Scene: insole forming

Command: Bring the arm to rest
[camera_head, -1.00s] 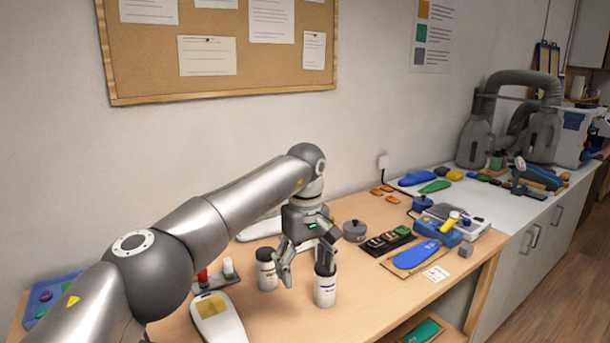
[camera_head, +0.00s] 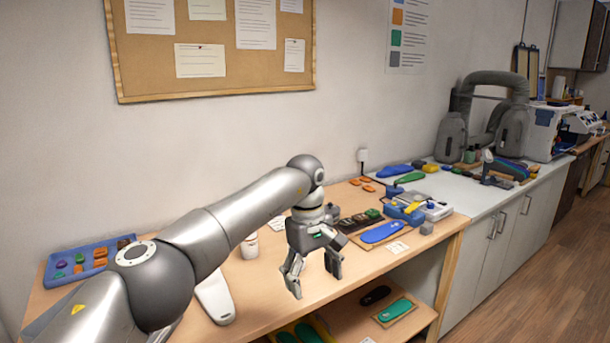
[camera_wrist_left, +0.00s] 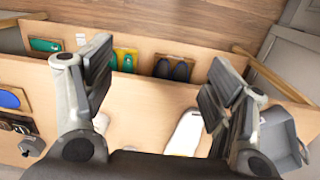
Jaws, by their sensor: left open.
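My left gripper (camera_head: 316,280) hangs open and empty over the front part of the wooden workbench (camera_head: 262,301), its fingers pointing down. My left arm reaches across the head view from the lower left, bent down at the wrist. My right gripper is not in view.
A white bottle (camera_head: 250,246) stands behind the arm, and a white sole-shaped piece (camera_head: 215,298) lies below it. A blue tray (camera_head: 58,280) is at the left. A blue insole (camera_head: 381,232) lies right of the gripper. The lower shelf (camera_head: 345,321) holds more insoles.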

